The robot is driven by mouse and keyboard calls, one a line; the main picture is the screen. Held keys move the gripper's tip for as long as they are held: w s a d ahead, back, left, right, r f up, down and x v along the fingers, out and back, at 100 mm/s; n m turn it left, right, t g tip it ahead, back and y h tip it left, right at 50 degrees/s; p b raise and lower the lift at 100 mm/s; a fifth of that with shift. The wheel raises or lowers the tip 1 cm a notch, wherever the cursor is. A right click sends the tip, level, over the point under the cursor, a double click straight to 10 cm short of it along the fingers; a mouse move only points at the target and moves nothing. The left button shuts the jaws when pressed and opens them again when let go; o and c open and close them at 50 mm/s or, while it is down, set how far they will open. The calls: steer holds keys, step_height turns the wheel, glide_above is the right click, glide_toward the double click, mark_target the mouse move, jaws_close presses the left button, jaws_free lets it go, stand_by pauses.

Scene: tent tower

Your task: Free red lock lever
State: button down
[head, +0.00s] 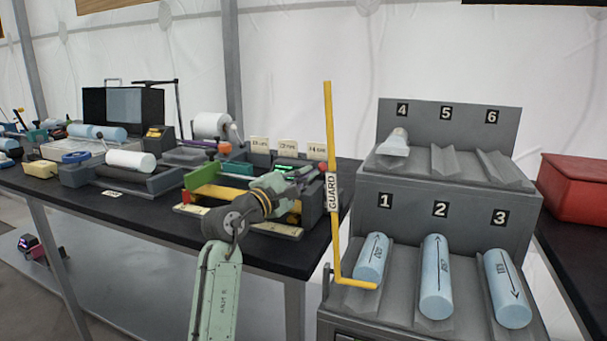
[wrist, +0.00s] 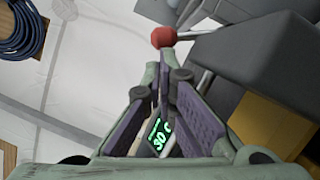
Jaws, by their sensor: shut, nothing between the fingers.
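The red lock lever shows in the wrist view as a red ball knob (wrist: 163,37) on a thin grey rod that runs right to a dark grey block. My gripper (wrist: 166,62) is shut and empty, with purple-padded fingers. Its tips appear just below the knob in the picture; I cannot tell whether they touch it. In the head view my gripper (head: 303,177) reaches over the device at the right end of the black bench. My arm and gripper hide part of that device, and the lever is hard to make out there.
A yellow guard bar (head: 331,130) stands upright just right of my gripper. Beside it is a grey stepped rack (head: 447,205) with blue cylinders. A green-digit display (wrist: 157,138) shows between my fingers. The black bench (head: 130,205) carries several devices to the left.

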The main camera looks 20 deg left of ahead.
steer(key=shift+d+r+m+g+p, duration=0.4)
steer(key=shift+r+m+p, duration=0.25)
steer(key=shift+m+p, duration=0.45)
steer(key=shift+d+r+m+g+p, duration=0.2)
steer(key=shift+d+r+m+p, duration=0.35)
steer(key=shift+m, duration=0.35)
steer(key=shift+d+r+m+g+p, duration=0.25)
steer(key=shift+d+m+p, duration=0.3)
steer(key=shift+m, duration=0.35)
steer(key=shift+s+d+r+m+g+y+p, duration=0.1)
steer(key=shift+d+r+m+g+y+p, duration=0.25)
steer(key=shift+m, duration=0.3)
steer(key=shift+d+m+g+y+p, duration=0.15)
steer(key=shift+d+m+p, duration=0.15)
steer(key=shift+d+m, duration=0.25)
steer(key=shift+d+r+m+p, duration=0.1)
steer(key=shift+d+m+p, duration=0.3)
steer(key=shift+d+m, duration=0.6)
steer(key=shift+a+m+y, duration=0.15)
steer(key=shift+m+y, duration=0.15)
steer(key=shift+y, duration=0.1)
steer(key=shift+s+a, duration=0.1)
steer(key=shift+s, duration=0.05)
